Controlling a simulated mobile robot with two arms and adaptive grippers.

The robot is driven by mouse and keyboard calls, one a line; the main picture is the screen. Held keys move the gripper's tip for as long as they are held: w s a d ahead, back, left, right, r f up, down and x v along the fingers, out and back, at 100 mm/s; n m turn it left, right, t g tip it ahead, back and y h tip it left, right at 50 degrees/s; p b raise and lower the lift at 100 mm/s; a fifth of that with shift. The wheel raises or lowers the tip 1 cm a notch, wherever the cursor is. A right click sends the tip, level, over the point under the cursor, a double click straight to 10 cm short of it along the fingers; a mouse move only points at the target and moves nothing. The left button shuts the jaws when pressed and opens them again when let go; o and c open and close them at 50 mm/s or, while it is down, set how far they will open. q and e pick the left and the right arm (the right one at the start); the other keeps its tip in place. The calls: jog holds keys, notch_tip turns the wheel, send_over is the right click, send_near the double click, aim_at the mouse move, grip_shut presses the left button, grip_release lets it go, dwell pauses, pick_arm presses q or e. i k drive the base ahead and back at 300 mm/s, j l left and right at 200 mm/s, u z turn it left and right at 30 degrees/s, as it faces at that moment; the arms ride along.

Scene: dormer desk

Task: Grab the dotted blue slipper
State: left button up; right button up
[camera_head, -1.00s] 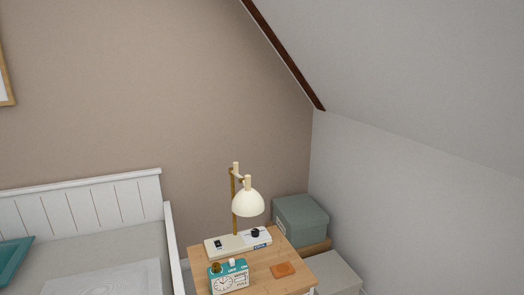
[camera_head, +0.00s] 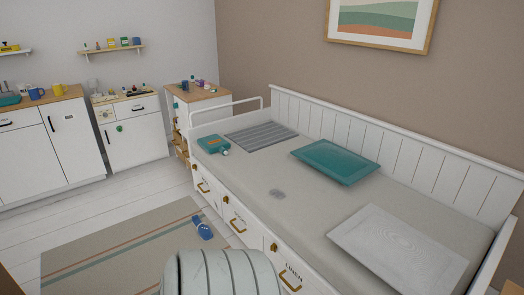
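A small blue slipper (camera_head: 202,229) lies on the striped rug (camera_head: 115,252), beside the drawer fronts of the white daybed. Paler marks show on it, but it is too small to tell whether they are dots. Only one blue slipper is in view. Neither of my grippers is in view.
The white daybed (camera_head: 330,187) with drawers and brass handles fills the right. A pale ribbed rounded object (camera_head: 222,272) stands at the front, close to the slipper. White cabinets (camera_head: 80,135) line the far left wall. The white plank floor (camera_head: 60,212) is clear there.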

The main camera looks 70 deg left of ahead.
aim_at(205, 231)
jog(key=u, duration=3)
jog(key=i+j+u, duration=0.35)
jog(key=i, duration=0.8)
jog(key=i+u, duration=0.35)
jog(key=i, duration=0.8)
jog(key=i+j+z, duration=0.1)
jog(key=i+z, duration=0.15)
jog(key=i, duration=0.3)
jog(key=i+j+z, duration=0.3)
jog(key=i, duration=0.2)
jog(key=i+j+z, duration=0.25)
jog(key=i, duration=0.25)
